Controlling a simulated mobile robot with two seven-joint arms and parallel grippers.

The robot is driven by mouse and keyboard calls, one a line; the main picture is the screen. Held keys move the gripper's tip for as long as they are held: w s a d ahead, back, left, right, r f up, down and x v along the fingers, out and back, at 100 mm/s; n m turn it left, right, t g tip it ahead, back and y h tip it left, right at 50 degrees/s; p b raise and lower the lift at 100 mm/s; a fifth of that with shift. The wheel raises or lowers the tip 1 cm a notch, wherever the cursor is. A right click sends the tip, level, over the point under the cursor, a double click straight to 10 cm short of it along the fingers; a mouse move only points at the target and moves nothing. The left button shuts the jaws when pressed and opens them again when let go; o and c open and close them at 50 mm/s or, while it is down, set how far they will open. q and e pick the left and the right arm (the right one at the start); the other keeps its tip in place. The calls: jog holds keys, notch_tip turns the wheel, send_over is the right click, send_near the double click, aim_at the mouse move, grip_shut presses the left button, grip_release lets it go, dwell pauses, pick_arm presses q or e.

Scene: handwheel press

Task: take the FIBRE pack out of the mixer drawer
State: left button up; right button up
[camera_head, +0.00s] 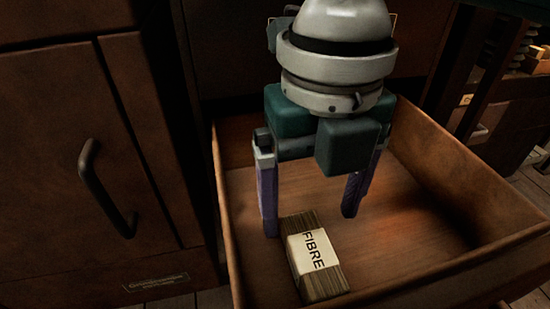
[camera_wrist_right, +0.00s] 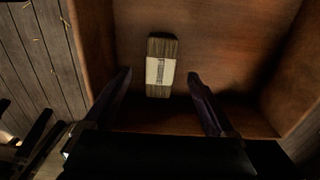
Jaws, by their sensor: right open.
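The FIBRE pack (camera_head: 314,251) is a small brown bundle with a pale label band reading FIBRE. It lies on the floor of the open wooden mixer drawer (camera_head: 455,160), toward its left side. My right gripper (camera_head: 310,222) is in the drawer from above, fingers pointing down and wide apart, with nothing between them. In the head view the left-hand finger is close to the pack's far end. In the right wrist view the pack (camera_wrist_right: 160,70) lies beyond and between the two open fingertips (camera_wrist_right: 160,76), seemingly apart from both. My left gripper is not in view.
A wooden cabinet door with a dark curved handle (camera_head: 103,190) stands left of the drawer. The drawer walls rise around the gripper. The drawer floor right of the pack is bare. Shelving (camera_head: 500,100) stands at the right, and plank floor shows beside the drawer.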

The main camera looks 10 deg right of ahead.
aim_at(310, 242)
jog(key=f+b, duration=0.1)
jog(key=f, duration=0.2)
jog(key=f+b, duration=0.2)
jog(key=f, duration=0.1)
jog(key=shift+s+d+f, duration=0.1)
jog(key=shift+s+f, duration=0.1)
jog(key=shift+f, duration=0.2)
jog(key=shift+r, duration=0.1)
jog(key=shift+c, duration=0.4)
grip_shut()
